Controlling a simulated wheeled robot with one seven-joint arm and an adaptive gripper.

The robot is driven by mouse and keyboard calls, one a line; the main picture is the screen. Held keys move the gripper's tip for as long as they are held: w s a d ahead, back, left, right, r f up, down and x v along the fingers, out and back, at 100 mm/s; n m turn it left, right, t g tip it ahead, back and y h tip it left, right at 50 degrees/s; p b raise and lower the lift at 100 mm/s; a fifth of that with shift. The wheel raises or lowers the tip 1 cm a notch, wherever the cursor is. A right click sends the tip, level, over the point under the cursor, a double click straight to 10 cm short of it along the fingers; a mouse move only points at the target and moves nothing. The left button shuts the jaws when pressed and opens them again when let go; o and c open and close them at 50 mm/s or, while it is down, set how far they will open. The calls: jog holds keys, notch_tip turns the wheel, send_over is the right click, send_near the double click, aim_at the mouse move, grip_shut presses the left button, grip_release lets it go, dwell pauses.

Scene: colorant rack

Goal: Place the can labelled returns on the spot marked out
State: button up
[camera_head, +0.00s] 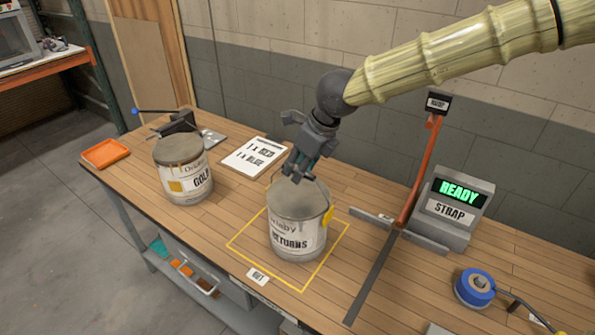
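The can labelled RETURNS (296,238) stands upright inside a yellow outlined square (237,246) on the wooden bench. A small tag reading OUT (258,276) lies at the outline's front edge. The can has a grey lid, a yellow patch on its right side and what looks like a thin wire handle rising over the lid. My gripper (297,171) is just above the can's back rim, at the handle. The fingers are small and overlap the handle, so I cannot tell whether they grip it or are apart.
A can labelled GOLD (185,175) stands at left, near an orange tray (106,153) and a dark clamp-like tool (178,124). A printed card (254,158) lies behind. At right are an orange lever (417,170), a READY STRAP box (448,215) and a blue roll (475,286).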

jog(key=b+v, duration=0.1)
jog(key=v, duration=0.9)
jog(key=shift+s+d+r, duration=0.1)
jog(key=shift+r, duration=0.05)
